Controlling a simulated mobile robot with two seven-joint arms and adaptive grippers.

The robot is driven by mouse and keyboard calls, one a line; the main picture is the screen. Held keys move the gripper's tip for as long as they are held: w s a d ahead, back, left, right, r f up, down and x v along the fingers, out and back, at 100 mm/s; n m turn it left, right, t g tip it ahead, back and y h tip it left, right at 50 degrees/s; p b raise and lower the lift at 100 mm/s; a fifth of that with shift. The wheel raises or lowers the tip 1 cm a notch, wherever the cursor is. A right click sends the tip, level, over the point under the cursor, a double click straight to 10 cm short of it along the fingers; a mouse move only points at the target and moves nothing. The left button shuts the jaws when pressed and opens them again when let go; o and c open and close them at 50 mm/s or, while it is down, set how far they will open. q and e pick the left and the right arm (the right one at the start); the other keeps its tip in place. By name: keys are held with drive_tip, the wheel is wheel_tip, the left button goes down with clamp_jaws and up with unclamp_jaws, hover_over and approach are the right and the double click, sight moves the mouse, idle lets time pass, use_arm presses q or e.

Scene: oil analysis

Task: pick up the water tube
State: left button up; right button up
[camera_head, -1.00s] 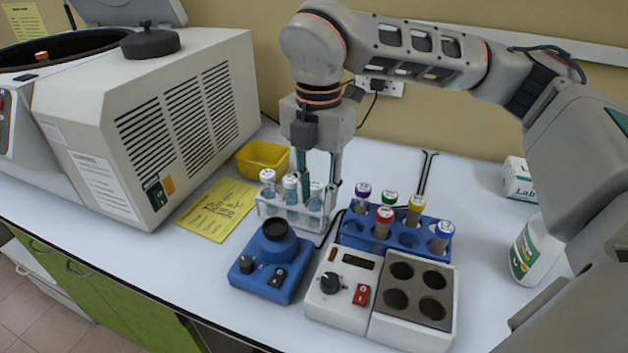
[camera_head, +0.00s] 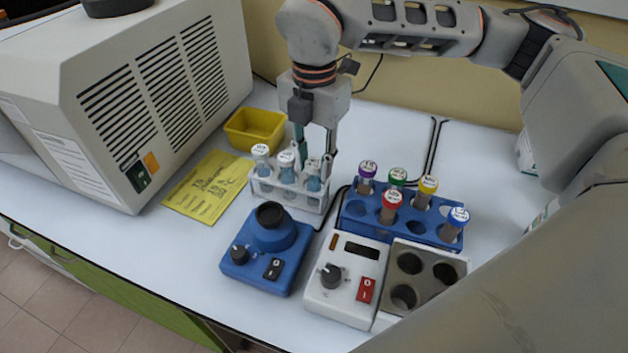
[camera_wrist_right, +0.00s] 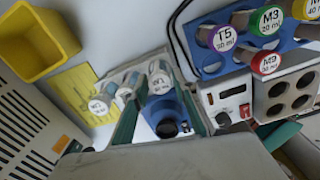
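Three clear tubes with white caps stand in a white rack (camera_head: 290,196): a left one (camera_head: 262,158), a middle one (camera_head: 286,166) and a right one (camera_head: 313,176). All hold pale bluish contents. In the wrist view they show as left (camera_wrist_right: 101,104), middle (camera_wrist_right: 121,95) and right (camera_wrist_right: 160,78) caps. The label lettering is too small for me to tell which is water. My right gripper (camera_head: 315,152) points down at the rack, its two fingers spread apart near the right tube. My left gripper is out of view.
A blue rack (camera_head: 368,224) with several coloured-cap tubes stands right of the white rack. A blue mixer (camera_head: 268,262) and a white heater block (camera_head: 344,296) are in front. A yellow bin (camera_head: 254,130), yellow sheet (camera_head: 210,187) and large grey machine (camera_head: 165,95) are left.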

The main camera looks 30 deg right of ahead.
wheel_tip(320, 180, down, 2)
drive_tip(key=shift+f, duration=0.15)
drive_tip(key=c, duration=0.7)
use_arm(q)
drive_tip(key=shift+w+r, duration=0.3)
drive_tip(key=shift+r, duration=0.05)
use_arm(e)
drive_tip(key=shift+r, duration=0.6)
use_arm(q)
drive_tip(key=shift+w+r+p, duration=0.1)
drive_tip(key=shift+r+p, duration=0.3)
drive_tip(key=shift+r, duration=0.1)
use_arm(e)
wheel_tip(320, 180, up, 19)
drive_tip(key=shift+f, duration=0.1)
